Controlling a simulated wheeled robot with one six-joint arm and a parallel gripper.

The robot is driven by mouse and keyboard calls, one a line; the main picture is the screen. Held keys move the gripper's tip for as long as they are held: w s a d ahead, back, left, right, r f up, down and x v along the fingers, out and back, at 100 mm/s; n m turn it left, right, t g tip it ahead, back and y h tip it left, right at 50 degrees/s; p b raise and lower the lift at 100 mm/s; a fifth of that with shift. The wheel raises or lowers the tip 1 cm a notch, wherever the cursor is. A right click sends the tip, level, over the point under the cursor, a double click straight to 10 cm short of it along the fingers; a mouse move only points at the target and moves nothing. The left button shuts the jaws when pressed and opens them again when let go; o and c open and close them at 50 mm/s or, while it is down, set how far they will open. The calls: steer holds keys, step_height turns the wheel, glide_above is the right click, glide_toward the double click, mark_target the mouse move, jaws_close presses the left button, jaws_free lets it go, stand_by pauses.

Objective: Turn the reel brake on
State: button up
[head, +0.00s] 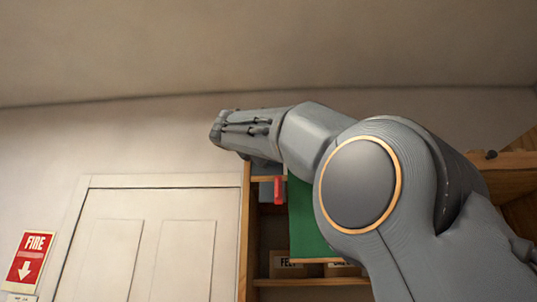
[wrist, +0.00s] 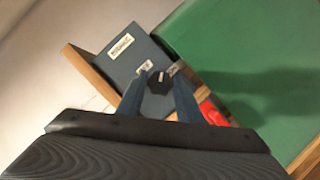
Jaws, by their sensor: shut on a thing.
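A blue-grey box (wrist: 130,52) with a white label on its face is in the wrist view. A dark, faceted knob (wrist: 159,84) stands on it, with two small pale tags just beyond it. My gripper (wrist: 160,80) has one finger on each side of this knob and is shut on it. The tags' lettering is too small to read. In the head view my arm hides the knob and most of the box; a small grey part of the box shows (head: 266,191) under my wrist.
A red part (wrist: 213,112) sits close beside my right finger; it also hangs below my wrist in the head view (head: 278,190). A green panel (wrist: 240,50) lies to the right. A wooden cabinet side (head: 245,235), a white door (head: 150,245) and a fire sign (head: 27,261) are left.

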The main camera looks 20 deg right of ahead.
steer(key=shift+m+g+p, duration=0.55)
steer(key=shift+m+g, duration=0.2)
steer(key=shift+m, duration=1.25)
steer(key=shift+m+g+p, duration=0.55)
steer(key=shift+m+g, duration=0.2)
steer(key=shift+m, duration=1.25)
steer(key=o, duration=1)
steer(key=shift+r+y, duration=0.1)
steer(key=shift+y, duration=0.2)
steer(key=b+v, duration=0.2)
steer(key=v, duration=0.6)
